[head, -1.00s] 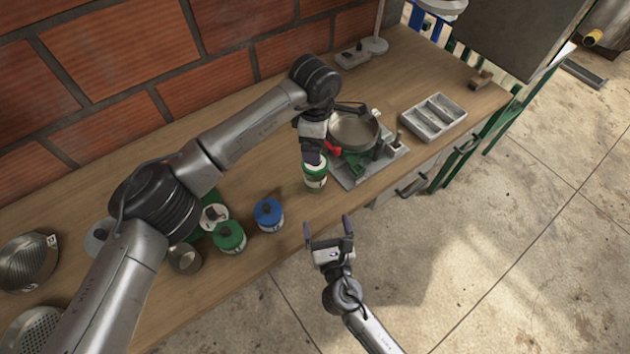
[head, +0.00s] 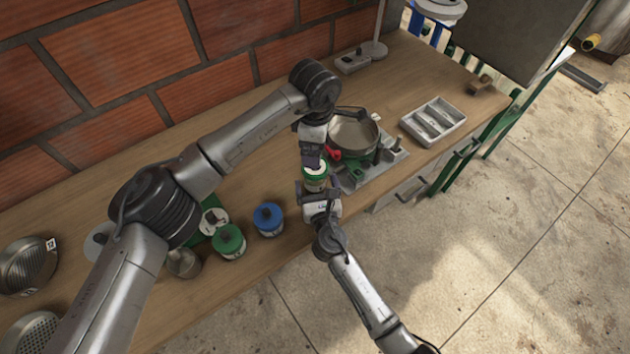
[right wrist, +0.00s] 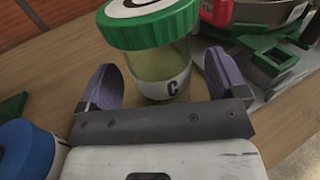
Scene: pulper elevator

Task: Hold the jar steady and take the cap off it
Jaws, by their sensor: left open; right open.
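The jar (head: 315,184) is clear with a pale label and a green cap (head: 315,171) with a white top. It stands upright on the bench near the front edge. In the right wrist view the jar (right wrist: 163,75) sits between the two open purple fingers of my right gripper (right wrist: 163,90), with its green cap (right wrist: 150,25) above them; the label shows a "C". My right gripper (head: 318,192) also shows at the jar's front in the head view. My left gripper (head: 312,158) is open, just above the cap; its fingertips are partly hidden.
A metal pan (head: 353,130) on a grey stand is close behind and right of the jar. A blue-lidded jar (head: 268,218) and a green-lidded jar (head: 229,240) stand to the left. A grey compartment tray (head: 433,121) lies further right.

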